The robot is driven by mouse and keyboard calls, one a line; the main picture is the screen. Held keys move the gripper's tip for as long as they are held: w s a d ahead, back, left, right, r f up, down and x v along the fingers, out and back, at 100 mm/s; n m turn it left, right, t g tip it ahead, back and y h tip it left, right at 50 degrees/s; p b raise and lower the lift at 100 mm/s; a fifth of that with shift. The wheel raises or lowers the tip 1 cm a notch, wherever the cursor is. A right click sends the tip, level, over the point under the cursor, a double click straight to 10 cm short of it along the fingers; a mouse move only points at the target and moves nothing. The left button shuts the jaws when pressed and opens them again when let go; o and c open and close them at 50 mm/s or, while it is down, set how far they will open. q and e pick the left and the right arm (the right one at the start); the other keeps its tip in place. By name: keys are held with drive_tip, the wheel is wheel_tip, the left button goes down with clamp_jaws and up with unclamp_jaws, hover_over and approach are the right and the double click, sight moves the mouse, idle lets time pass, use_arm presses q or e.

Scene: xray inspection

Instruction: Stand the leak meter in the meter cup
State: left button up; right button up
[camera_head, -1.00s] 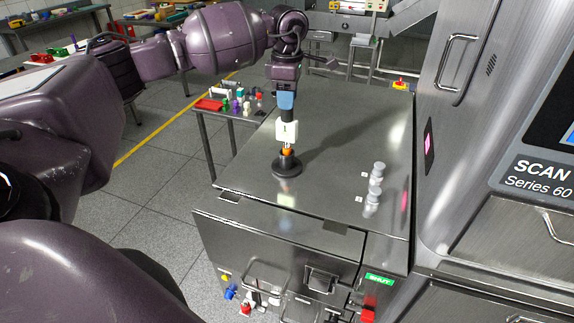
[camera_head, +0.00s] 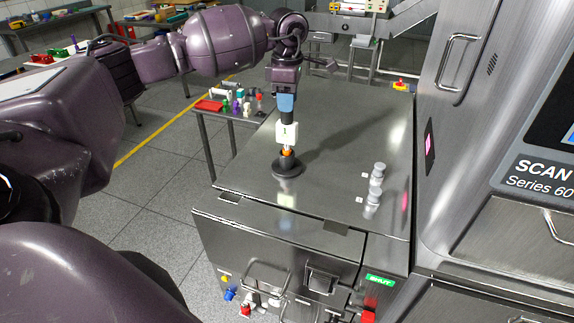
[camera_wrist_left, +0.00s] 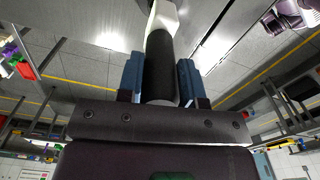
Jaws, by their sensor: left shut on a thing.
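The leak meter (camera_head: 287,133) has a pale boxy head, a black grip above it and an orange part below. It is upright, with its lower end in or just over the mouth of the black meter cup (camera_head: 287,168). I cannot tell how deep it sits. My left gripper (camera_head: 286,103) is shut on the black grip, above the cup. In the left wrist view the blue fingers (camera_wrist_left: 160,82) flank the black grip, with the leak meter's pale head (camera_wrist_left: 163,14) beyond. My right gripper is not in view.
The steel cabinet top (camera_head: 330,200) carries the cup and is mostly clear. The tall scanner (camera_head: 490,120) walls the right side. A side table (camera_head: 230,113) with small coloured items stands behind left.

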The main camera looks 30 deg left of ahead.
use_arm(q)
drive_tip(key=shift+f, duration=0.3)
drive_tip(key=o, duration=1.1)
wheel_tip(320, 180, up, 11)
drive_tip(key=shift+f+b, duration=0.1)
drive_tip(key=shift+b, duration=0.4)
